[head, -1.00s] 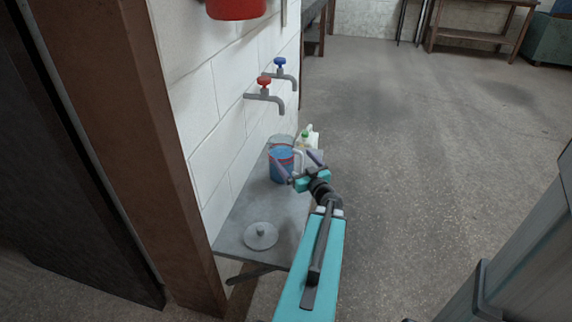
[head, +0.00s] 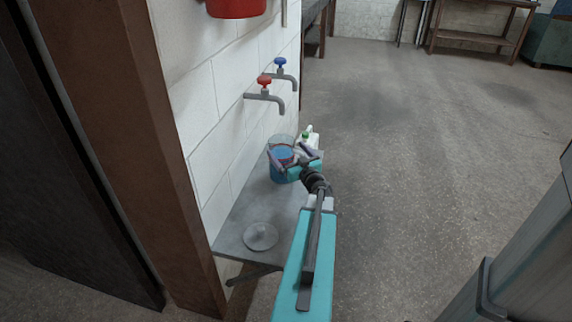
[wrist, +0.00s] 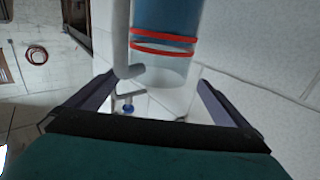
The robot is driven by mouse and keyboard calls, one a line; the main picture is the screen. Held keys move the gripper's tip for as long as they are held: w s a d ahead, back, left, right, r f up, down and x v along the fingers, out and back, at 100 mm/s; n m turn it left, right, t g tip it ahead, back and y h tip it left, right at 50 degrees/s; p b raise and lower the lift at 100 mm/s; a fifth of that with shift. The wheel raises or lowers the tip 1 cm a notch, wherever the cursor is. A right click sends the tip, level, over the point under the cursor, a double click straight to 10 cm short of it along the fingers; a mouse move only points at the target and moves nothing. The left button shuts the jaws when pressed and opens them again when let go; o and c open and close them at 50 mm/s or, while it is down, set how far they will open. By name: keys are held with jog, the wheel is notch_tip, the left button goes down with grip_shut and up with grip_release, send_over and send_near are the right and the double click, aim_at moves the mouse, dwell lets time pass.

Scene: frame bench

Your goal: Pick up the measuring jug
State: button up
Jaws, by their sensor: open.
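The measuring jug (head: 281,153) is clear with blue contents and stands on a small grey table against the white wall. In the wrist view the jug (wrist: 170,22) shows red bands and a pale handle (wrist: 122,38) on its left side. My gripper (head: 292,156) is open at the jug's near right side and partly hides it. In the wrist view the open fingers of my gripper (wrist: 158,82) lie to either side of the jug and handle. I cannot tell whether they touch it.
A round grey lid-like disc (head: 261,237) lies at the near end of the table (head: 233,233). Red-handled (head: 264,90) and blue-handled (head: 281,72) taps stick out above. Open floor lies to the right.

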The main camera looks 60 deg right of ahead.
jog(key=b+x, duration=0.1)
jog(key=x, duration=0.4)
jog(key=shift+d+r, duration=0.15)
jog(key=shift+r, duration=0.05)
dwell(0.5)
jog(key=c, duration=1.9)
jog(key=shift+r, duration=0.1)
jog(key=shift+c, duration=0.7)
jog(key=shift+r, duration=0.15)
jog(key=s+a+r+p, duration=0.2)
jog(key=s, duration=0.5)
jog(key=s+a+r+p, duration=0.2)
jog(key=s+a, duration=0.1)
jog(key=s, duration=0.5)
jog(key=shift+r, duration=0.35)
